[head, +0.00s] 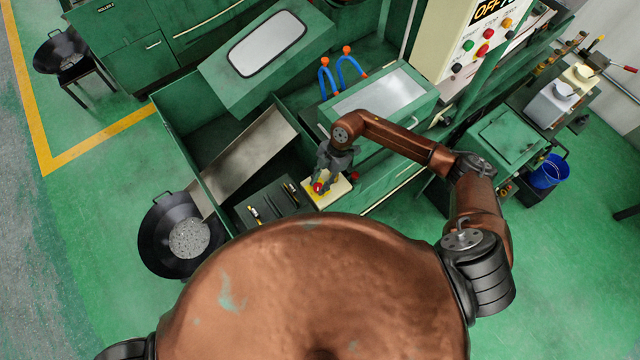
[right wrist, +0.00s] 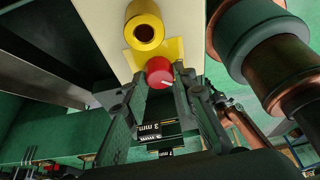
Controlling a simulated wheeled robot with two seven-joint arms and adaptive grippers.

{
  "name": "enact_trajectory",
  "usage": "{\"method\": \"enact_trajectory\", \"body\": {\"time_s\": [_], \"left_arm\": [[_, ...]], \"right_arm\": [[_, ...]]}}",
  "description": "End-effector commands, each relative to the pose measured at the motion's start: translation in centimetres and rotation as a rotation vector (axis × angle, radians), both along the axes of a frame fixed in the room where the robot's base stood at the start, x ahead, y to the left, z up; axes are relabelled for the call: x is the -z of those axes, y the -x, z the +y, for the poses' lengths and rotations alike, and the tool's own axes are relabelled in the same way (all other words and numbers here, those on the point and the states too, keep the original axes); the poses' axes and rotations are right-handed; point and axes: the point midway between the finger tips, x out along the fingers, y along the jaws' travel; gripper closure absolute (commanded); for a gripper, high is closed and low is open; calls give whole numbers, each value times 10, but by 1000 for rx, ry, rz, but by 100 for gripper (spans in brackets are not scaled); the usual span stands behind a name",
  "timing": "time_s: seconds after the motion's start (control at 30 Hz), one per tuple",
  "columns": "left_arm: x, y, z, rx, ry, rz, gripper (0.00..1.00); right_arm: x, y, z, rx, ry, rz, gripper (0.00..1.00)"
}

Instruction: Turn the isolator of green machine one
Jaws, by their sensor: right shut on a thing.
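The isolator is a red knob (right wrist: 160,71) with a white mark, on a yellow plate (right wrist: 139,57) fixed to a cream box (right wrist: 98,28). In the head view the red knob (head: 318,187) shows at the front of the green machine (head: 180,115). My right gripper (right wrist: 160,84) is shut on the knob, with a finger at each side of it. In the head view the right gripper (head: 322,182) reaches down onto the box and partly hides the plate. My left gripper is not in view.
A yellow cylinder (right wrist: 145,28) sits just beyond the knob. A black tray with tools (head: 262,210) lies left of the box. A black pan of grey pieces (head: 188,238) stands at the chute's end. Blue hoses (head: 350,68) rise behind.

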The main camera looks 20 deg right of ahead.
Motion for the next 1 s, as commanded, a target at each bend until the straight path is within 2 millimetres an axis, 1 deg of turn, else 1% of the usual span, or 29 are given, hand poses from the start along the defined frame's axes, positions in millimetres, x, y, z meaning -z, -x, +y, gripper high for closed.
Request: {"method": "enact_trajectory", "body": {"time_s": [0.03, 0.4, 0.6, 0.8, 1.0], "left_arm": [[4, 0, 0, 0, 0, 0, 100], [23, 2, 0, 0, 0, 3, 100], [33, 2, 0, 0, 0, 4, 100], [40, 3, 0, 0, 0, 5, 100], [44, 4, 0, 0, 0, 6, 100]], "right_arm": [[1, -4, -1, -44, 3, -6, 99], [1, -5, 1, -390, 3, -5, 99], [1, -6, 2, -549, 3, -5, 99], [1, -6, 2, -664, 3, -5, 99], [0, -6, 3, -731, 2, -6, 99]]}}
